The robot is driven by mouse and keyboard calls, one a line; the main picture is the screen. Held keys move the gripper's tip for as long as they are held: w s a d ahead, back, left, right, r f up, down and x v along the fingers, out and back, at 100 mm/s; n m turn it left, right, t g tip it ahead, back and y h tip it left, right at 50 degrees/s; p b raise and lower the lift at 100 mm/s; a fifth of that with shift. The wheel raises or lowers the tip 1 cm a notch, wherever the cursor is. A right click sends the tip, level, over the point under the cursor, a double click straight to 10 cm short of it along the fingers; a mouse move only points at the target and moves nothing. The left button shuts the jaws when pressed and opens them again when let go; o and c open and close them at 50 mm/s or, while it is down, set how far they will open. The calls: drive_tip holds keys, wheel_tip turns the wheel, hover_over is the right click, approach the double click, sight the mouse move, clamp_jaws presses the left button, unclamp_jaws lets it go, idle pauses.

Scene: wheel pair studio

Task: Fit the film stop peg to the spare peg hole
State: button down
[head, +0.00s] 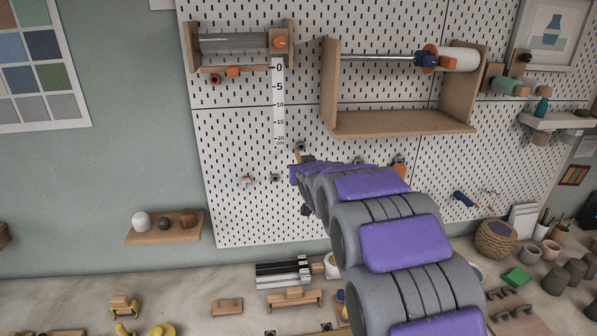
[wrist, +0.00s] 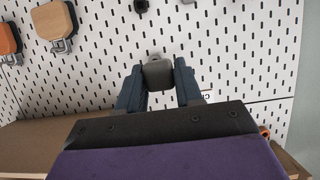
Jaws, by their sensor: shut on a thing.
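My gripper (wrist: 159,82) is shut on a dark grey, rounded block (wrist: 158,74), which I take to be the film stop peg. The block sits between the two blue-grey fingers, in front of the white pegboard (wrist: 230,50). Its far end is hidden, and I cannot tell whether it touches the board. In the head view my gripper (head: 301,160) is at the pegboard (head: 235,150), below the white ruler strip; my arm hides most of it. I cannot pick out the spare peg hole among the many board holes.
A wooden roll holder (head: 240,45) hangs upper left, beside the ruler strip (head: 279,105). A larger wooden frame (head: 400,123) with a rod and white roll hangs right of it. Small hooks line the board beside my arm. Below, the bench (head: 190,290) holds several wooden parts and tools.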

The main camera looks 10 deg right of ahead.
drive_tip(key=shift+s+d, duration=0.2)
drive_tip(key=shift+d, duration=0.7)
drive_tip(key=shift+a, duration=1)
drive_tip(key=shift+d, duration=0.5)
drive_tip(key=shift+b, duration=0.3)
drive_tip(key=shift+d, duration=1.05)
